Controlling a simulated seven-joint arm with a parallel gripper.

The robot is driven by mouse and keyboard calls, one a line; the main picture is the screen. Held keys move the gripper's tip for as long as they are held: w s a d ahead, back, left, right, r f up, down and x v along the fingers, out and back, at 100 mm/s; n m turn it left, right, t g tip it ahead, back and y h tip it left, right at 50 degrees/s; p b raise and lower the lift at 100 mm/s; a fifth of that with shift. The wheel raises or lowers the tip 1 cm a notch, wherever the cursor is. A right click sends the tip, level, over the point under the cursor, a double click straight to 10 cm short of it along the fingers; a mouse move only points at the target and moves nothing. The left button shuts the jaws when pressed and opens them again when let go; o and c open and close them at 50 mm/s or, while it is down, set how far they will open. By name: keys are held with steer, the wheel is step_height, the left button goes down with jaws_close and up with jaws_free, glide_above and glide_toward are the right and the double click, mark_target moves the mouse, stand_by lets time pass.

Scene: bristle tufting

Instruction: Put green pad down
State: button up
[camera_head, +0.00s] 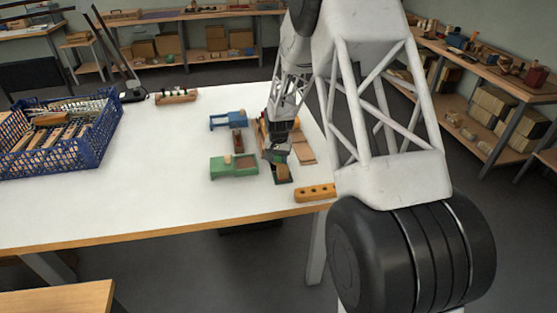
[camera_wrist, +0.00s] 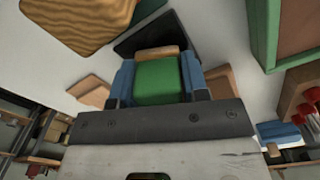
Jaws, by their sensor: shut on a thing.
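The green pad (camera_wrist: 158,80) is between the two blue fingers of my gripper (camera_wrist: 159,75) in the wrist view, with a tan strip along its far edge. My gripper is shut on it. In the head view my gripper (camera_head: 281,160) points down near the right part of the white table, just right of the green fixture. A flat black piece (camera_head: 284,178) lies below it; it also shows in the wrist view (camera_wrist: 150,35), partly behind the pad. I cannot tell whether the pad touches the black piece.
The green fixture (camera_head: 222,168) with a brown recess is left of my gripper. A blue fixture (camera_head: 228,121) stands behind it. An orange block with holes (camera_head: 315,193) sits at the table's front right. A blue crate (camera_head: 105,128) stands far left. The white table (camera_head: 150,205) is clear between.

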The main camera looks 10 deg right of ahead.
steer(key=shift+f, duration=0.3)
steer(key=shift+f, duration=0.15)
steer(key=o, duration=1)
steer(key=shift+c, duration=0.2)
step_height(320, 180, up, 12)
steer(key=shift+r, duration=0.1)
steer(key=shift+s+r, duration=0.1)
steer(key=shift+r, duration=0.05)
stand_by(0.5)
